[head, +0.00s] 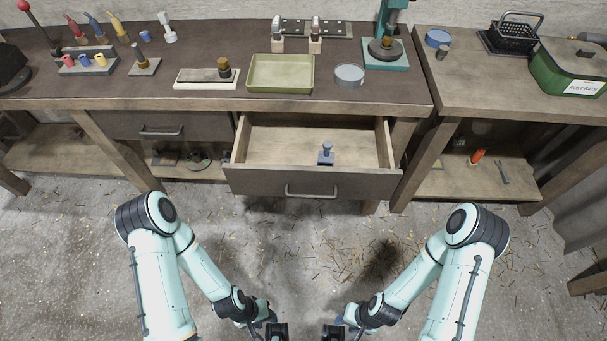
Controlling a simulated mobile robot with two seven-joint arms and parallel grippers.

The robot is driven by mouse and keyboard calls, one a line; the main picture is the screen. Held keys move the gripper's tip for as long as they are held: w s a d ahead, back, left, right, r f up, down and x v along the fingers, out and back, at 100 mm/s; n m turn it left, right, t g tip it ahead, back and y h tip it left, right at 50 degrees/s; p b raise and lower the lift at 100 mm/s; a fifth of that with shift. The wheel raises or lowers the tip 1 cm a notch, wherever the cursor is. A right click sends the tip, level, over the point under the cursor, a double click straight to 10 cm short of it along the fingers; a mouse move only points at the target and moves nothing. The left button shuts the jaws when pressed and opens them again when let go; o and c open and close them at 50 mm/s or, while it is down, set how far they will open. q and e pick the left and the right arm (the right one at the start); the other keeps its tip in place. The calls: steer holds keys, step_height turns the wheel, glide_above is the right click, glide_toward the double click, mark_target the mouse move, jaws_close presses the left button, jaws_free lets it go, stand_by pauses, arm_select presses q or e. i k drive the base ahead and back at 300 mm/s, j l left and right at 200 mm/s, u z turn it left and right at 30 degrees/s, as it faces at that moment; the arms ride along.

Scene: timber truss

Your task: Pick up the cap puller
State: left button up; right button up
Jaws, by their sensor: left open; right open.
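A small blue-grey tool with a knobbed upright stem, which looks like the cap puller (326,154), stands in the open drawer (280,183), near its front wall and right of its middle. The rest of the drawer floor looks bare. My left gripper (277,331) and my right gripper (334,331) are at the bottom edge, side by side and partly cut off by the frame. Both are open with nothing seen in them, well in front of the drawer and apart from the tool.
The dark workbench (210,98) above the drawer holds a green tray (281,88), a round grey dish (349,75), a teal press (386,52) and several coloured-handle tools. A side bench with a green box (570,75) stands right.

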mark_target(326, 157)
steer(key=i+j+z, duration=0.1)
steer(key=z, duration=0.4)
steer(key=i+j+z, duration=0.2)
steer(key=z, duration=0.3)
steer(key=i, duration=0.1)
